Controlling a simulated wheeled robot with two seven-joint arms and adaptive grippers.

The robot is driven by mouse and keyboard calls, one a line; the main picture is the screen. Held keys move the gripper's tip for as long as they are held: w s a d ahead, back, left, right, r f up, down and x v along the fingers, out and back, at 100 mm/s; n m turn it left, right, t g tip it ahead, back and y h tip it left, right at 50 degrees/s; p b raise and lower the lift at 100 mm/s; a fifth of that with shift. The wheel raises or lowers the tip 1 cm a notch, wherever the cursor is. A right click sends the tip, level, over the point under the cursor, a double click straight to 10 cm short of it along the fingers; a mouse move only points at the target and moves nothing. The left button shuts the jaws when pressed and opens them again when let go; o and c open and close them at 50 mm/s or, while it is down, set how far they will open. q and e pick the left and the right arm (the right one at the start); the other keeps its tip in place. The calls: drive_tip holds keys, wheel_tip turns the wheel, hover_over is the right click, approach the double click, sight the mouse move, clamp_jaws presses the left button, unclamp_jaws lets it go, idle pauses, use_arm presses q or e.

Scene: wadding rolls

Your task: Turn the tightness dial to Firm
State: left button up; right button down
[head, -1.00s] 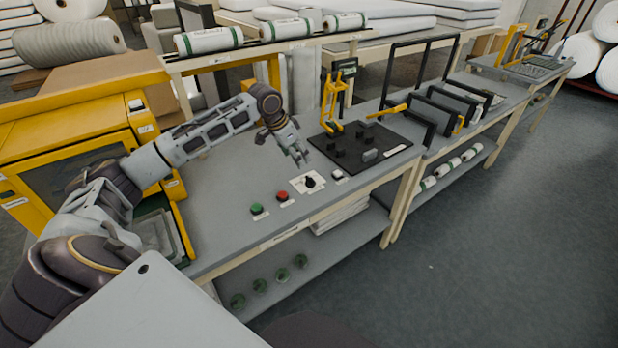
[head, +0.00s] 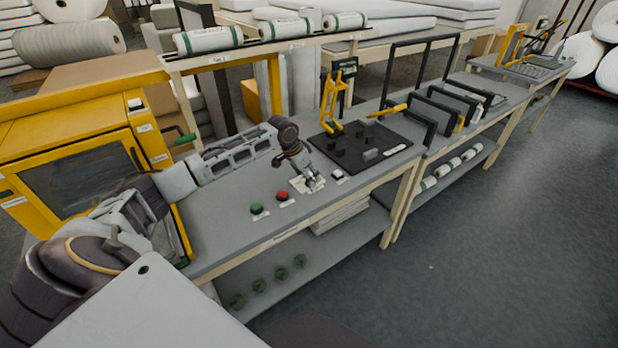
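The tightness dial sits on a white plate (head: 299,186) near the front edge of the grey workbench (head: 225,217). My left arm reaches in from the left, and my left gripper (head: 313,184) points down over the plate. Its fingers are at the dial and hide the dial's black knob almost wholly. I cannot tell whether the fingers touch the knob or how far apart they are. The dial's markings are too small to read. My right gripper is out of view.
A red button (head: 282,196) and a green button (head: 257,208) lie left of the dial. A white-topped switch (head: 338,174) is close on its right. A black board (head: 360,147) with a yellow clamp (head: 332,105) stands behind. A yellow cabinet (head: 85,165) is at left.

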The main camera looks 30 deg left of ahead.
use_arm(q)
drive_tip(key=shift+w+d+f, duration=0.1)
drive_tip(key=shift+w+f, duration=0.15)
drive_tip(key=shift+f, duration=0.4)
drive_tip(key=shift+w+f, duration=0.1)
drive_tip(key=shift+f, duration=0.15)
drive_tip(key=c, duration=1)
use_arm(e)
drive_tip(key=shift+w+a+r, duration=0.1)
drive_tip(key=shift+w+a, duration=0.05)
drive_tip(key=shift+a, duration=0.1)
